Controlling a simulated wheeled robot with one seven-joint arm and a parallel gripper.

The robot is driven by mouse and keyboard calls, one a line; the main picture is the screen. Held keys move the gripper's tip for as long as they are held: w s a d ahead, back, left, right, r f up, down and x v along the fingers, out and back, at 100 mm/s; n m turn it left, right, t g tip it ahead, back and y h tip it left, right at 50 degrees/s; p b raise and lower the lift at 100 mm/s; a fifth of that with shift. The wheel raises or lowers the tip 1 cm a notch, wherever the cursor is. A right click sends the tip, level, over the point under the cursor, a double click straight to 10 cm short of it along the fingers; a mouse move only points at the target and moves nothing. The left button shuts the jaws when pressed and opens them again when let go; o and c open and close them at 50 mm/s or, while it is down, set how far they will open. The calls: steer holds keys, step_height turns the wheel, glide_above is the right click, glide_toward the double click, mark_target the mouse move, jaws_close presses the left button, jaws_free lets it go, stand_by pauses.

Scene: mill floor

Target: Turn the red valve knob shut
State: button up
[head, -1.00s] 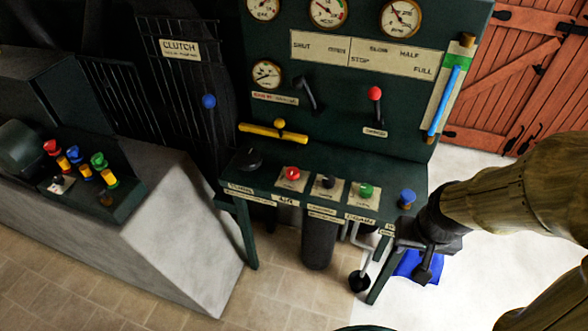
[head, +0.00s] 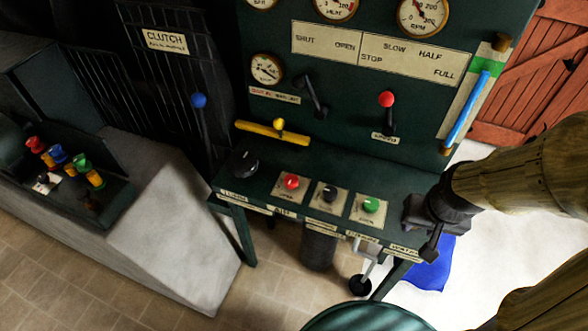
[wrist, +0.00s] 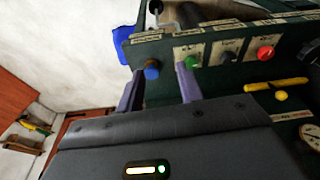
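A red knob (head: 291,181) sits on a pale plate on the console's sloping top, between a large black dial and a black knob. It also shows in the wrist view (wrist: 265,53). A red-topped yellow piece (head: 36,145) stands on the bench at the left; I cannot tell which red piece is the valve. My gripper (head: 428,228) is over the console's right end, right of the red knob. In the wrist view its two fingers (wrist: 160,72) are apart. A blue knob (wrist: 151,70) shows between them; whether they touch it is unclear. In the head view my gripper hides it.
The console (head: 330,165) also carries a green knob (head: 370,205) and a black knob (head: 329,194). A red-balled lever (head: 386,100) and a yellow bar (head: 272,133) stand on the upright panel. A blue-balled lever (head: 199,102) is at the left. A blue cloth (head: 430,268) lies below my gripper.

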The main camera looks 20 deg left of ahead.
steer(key=o, duration=0.5)
steer(key=shift+w+a, duration=0.1)
steer(key=shift+w, duration=0.05)
steer(key=shift+o, duration=0.7)
steer(key=w+a+n+p, duration=0.1)
steer(key=w+a+n, duration=0.1)
steer(key=w+a, duration=0.4)
steer(key=shift+w+a+r+n+g, duration=0.3)
steer(key=shift+w+r+n+g, duration=0.15)
steer(key=shift+w, duration=0.75)
steer(key=n+g+p, duration=0.2)
steer(key=n+p, duration=0.1)
steer(key=n, duration=0.2)
glide_above(291, 179)
step_height(291, 179, down, 4)
steer(key=shift+f, duration=0.2)
step_height(291, 179, down, 17)
steer(key=p, duration=0.4)
steer(key=shift+f, duration=0.2)
